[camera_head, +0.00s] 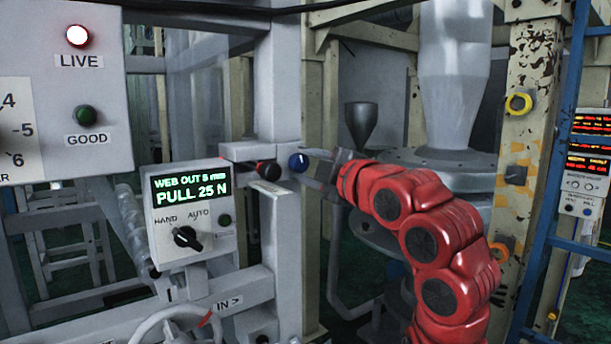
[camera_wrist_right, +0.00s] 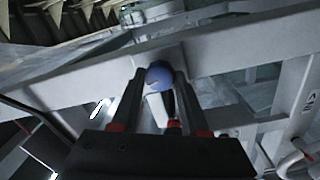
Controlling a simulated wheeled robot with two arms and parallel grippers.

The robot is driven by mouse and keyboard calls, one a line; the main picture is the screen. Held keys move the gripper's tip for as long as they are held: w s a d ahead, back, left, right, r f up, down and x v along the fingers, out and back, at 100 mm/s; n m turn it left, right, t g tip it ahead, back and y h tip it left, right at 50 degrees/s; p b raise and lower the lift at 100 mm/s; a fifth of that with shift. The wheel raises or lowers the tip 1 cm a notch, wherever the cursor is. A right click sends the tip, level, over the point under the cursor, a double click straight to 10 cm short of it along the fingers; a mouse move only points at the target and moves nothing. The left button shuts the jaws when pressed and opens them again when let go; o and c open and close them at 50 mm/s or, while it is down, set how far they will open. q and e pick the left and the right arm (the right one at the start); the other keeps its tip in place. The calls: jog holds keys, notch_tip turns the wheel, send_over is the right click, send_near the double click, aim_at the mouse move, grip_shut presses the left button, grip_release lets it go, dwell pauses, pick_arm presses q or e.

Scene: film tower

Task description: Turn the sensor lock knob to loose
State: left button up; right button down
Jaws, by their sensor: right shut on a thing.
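A round blue knob (camera_head: 298,162) sits on the grey frame bracket, just right of the small control panel; I take it for the sensor lock knob. In the right wrist view the blue knob (camera_wrist_right: 159,76) lies between the two finger tips of my right gripper (camera_wrist_right: 160,82). My right gripper (camera_head: 318,155) comes in from the right in the head view and is shut on the knob. A black knob (camera_head: 268,171) with a red part sits just left of the blue one. I see no loose or tight marking. My left gripper is not in view.
The control panel (camera_head: 190,212) reads WEB OUT 5 mm, PULL 25 N, with a HAND/AUTO switch (camera_head: 187,237). A box (camera_head: 60,90) has a lit LIVE lamp (camera_head: 78,36) and a dark green GOOD lamp (camera_head: 85,116). A handwheel (camera_head: 150,322) is below.

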jog(key=n, duration=0.1)
jog(key=n+b, duration=0.1)
jog(key=shift+f+n, duration=0.25)
jog(key=shift+n, duration=0.15)
jog(key=shift+r+n+b, duration=0.15)
jog(key=shift+n+b, duration=0.55)
jog(key=shift+n, duration=0.9)
jog(key=shift+c, duration=2.1)
grip_release()
jog(key=shift+d, duration=0.1)
jog(key=b+v, duration=0.3)
jog(key=v, duration=1.4)
